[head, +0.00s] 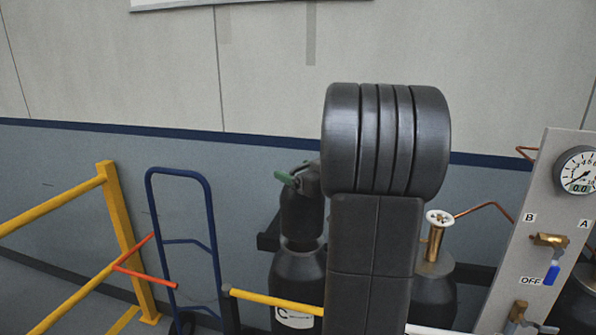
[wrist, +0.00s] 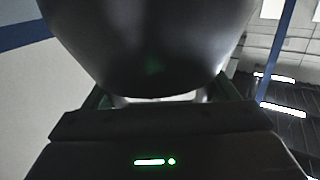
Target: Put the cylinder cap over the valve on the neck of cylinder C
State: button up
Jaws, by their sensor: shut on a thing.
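Cylinder C (head: 296,270) is dark, with a white label marked C, and stands upright left of my arm in the head view. The dark cylinder cap (head: 302,213) is upright directly above its neck, hiding the valve. A paler band of neck shows just below the cap; I cannot tell whether the cap rests on it. My gripper (head: 297,178), with a green finger showing, is shut on the top of the cap. In the wrist view the cap (wrist: 150,45) fills the upper middle, above my gripper (wrist: 155,97). My arm hides the right side of cylinder C.
A second cylinder (head: 434,290) with a brass valve stands right of my arm, near a gauge panel (head: 545,225). A yellow bar (head: 275,301) crosses in front of cylinder C. A blue hand truck (head: 187,240) and yellow railing (head: 125,230) stand at left.

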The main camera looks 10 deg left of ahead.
jog(key=shift+f+b, duration=1)
jog(key=shift+f, duration=0.55)
jog(key=o, duration=1.8)
jog(key=b+v, duration=0.1)
jog(key=v, duration=1.2)
jog(key=shift+s+d, duration=0.2)
jog(key=shift+d, duration=0.2)
jog(key=shift+a, duration=0.1)
jog(key=p+x, duration=0.1)
jog(key=x, duration=1.2)
jog(key=shift+w+a, duration=0.15)
jog(key=shift+a, duration=0.15)
jog(key=shift+r, duration=0.15)
